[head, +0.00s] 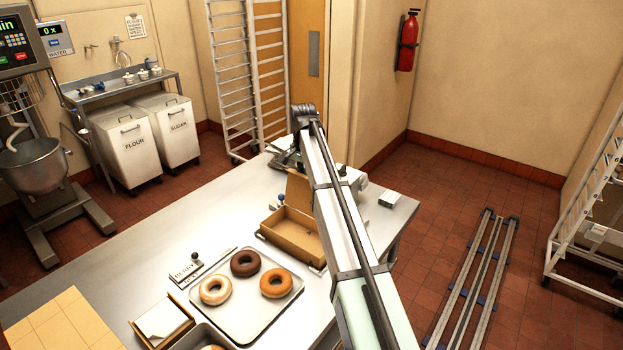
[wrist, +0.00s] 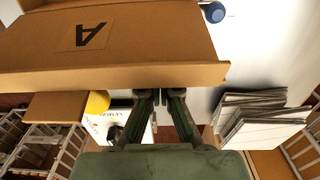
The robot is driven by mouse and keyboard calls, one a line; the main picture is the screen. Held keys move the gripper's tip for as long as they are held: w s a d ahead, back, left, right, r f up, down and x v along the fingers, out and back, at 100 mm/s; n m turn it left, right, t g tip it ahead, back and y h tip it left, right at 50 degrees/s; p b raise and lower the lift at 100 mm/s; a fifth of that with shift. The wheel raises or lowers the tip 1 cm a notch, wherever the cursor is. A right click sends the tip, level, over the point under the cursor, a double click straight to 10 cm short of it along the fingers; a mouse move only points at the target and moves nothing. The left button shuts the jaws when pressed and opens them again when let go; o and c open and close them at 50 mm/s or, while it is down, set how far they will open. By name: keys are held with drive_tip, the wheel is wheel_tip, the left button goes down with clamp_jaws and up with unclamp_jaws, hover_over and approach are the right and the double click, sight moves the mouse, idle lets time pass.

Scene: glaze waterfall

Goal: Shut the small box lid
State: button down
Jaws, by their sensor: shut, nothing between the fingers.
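The small cardboard box (head: 290,236) is open on the steel table, and its inside looks empty. Its lid (head: 299,190) stands up at the back edge, partly covered by my arm. In the wrist view a broad cardboard panel marked "A" (wrist: 110,42), which looks like the lid's outer face, fills the upper left. My gripper (wrist: 160,94) is shut and empty, with its fingertips at the panel's near edge. I cannot tell whether they touch it. In the head view the fingers are not clear behind my arm.
A tray (head: 238,322) with several doughnuts lies in front of the box. A white box marked "LEMON" (wrist: 140,135) and a stack of flat sheets (wrist: 258,118) flank my fingers. A small white box (head: 391,199) sits near the table's right edge.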

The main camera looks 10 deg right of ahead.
drive_tip(key=s+a+p, duration=0.1)
drive_tip(key=s+a, duration=0.4)
drive_tip(key=a, duration=0.1)
drive_tip(key=shift+s+a+p, duration=0.3)
drive_tip(key=shift+s+a, duration=0.1)
idle(1.2)
drive_tip(key=shift+r, duration=0.15)
idle(0.4)
wheel_tip(320, 180, up, 6)
drive_tip(key=p, duration=0.3)
drive_tip(key=shift+p, duration=0.4)
